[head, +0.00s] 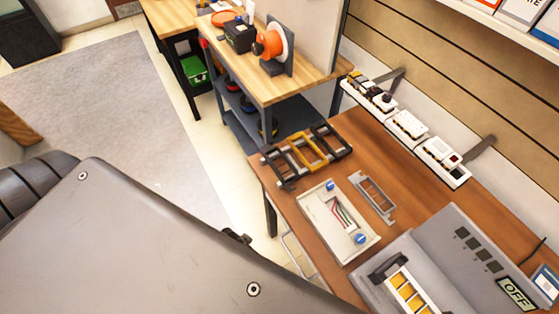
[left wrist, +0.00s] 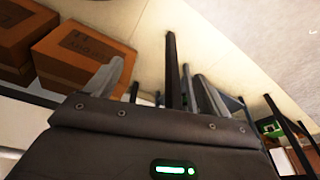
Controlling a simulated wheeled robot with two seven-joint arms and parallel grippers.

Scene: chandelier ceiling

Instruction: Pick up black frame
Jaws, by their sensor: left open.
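Several open rectangular frames lie side by side near the left end of the brown table (head: 385,167) in the head view. A black frame (head: 279,167) is at the left of the row. A yellow frame (head: 307,152) is in the middle, and another black frame (head: 330,138) is at its right. My left gripper shows in the left wrist view (left wrist: 160,88). In the head view my large grey arm fills the lower left and the gripper's fingers are not visible. My right gripper is not in view.
A grey frame (head: 373,197) and a white wall box with wires (head: 336,222) lie nearer on the table. A grey machine marked OFF (head: 466,248) stands at the right. White switch modules (head: 406,126) line the back. Cardboard boxes (left wrist: 88,52) show in the wrist view.

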